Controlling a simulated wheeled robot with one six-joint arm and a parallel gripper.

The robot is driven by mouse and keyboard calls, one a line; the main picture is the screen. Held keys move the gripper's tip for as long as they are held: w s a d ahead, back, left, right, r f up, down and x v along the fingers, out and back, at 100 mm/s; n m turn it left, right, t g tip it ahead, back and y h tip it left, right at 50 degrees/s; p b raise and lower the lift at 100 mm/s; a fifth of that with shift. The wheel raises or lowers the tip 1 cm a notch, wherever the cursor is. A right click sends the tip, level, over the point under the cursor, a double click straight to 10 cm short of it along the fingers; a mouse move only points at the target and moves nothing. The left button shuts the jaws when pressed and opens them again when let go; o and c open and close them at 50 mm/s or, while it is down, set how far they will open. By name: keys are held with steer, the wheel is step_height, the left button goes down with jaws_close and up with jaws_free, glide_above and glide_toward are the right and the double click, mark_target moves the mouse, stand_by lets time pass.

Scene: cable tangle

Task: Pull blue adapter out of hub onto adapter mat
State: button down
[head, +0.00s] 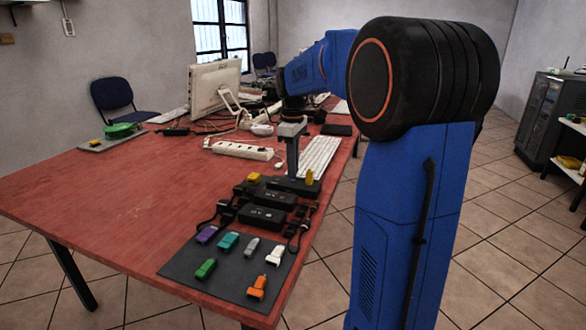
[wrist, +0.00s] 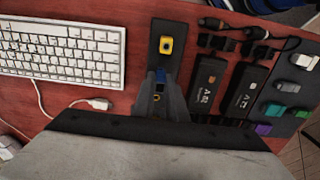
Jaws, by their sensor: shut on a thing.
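My gripper (wrist: 161,82) is shut on the blue adapter (wrist: 160,75), which shows as a small blue patch between the fingertips in the wrist view. The fingers point down at a long black hub (wrist: 168,22); in the head view my gripper (head: 292,172) stands over this hub (head: 282,184). The blue adapter is hidden in the head view. I cannot tell whether it is seated in the hub or just clear of it. A yellow adapter (wrist: 166,45) stands on the same hub. The dark adapter mat (head: 225,272) lies at the table's near end.
The mat holds purple, teal, grey, white, green (head: 205,269) and orange (head: 257,287) adapters, with bare room between. A keyboard (head: 320,157) and a white power strip (head: 243,151) lie nearby.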

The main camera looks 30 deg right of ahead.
steer(key=shift+r, duration=0.9)
steer(key=a, duration=0.3)
steer(key=a+r+n, duration=0.1)
steer(key=a, duration=0.3)
steer(key=a+n, duration=0.1)
steer(key=a, duration=0.3)
steer(key=shift+s+r, duration=0.2)
steer(key=shift+r, duration=0.05)
steer(key=s+a+r+n, duration=0.1)
steer(key=s+a+n, duration=0.1)
steer(key=s+a, duration=0.5)
steer(key=s+a+r+n, duration=0.1)
steer(key=s+a+n, duration=0.15)
steer(key=a, duration=0.85)
steer(key=s+a+r+n, duration=0.1)
steer(key=s+a+n, duration=0.25)
steer(key=a, duration=0.55)
steer(key=shift+m, duration=0.5)
steer(key=shift+s+d+f, duration=0.1)
steer(key=shift+s+f, duration=0.05)
steer(key=shift+f, duration=2.15)
steer(key=shift+s+d+f, duration=0.1)
steer(key=shift+s+f, duration=0.05)
steer(key=shift+f, duration=2.15)
steer(key=shift+f, duration=0.15)
steer(key=c, duration=1.8)
jaws_free()
steer(key=shift+o, duration=0.2)
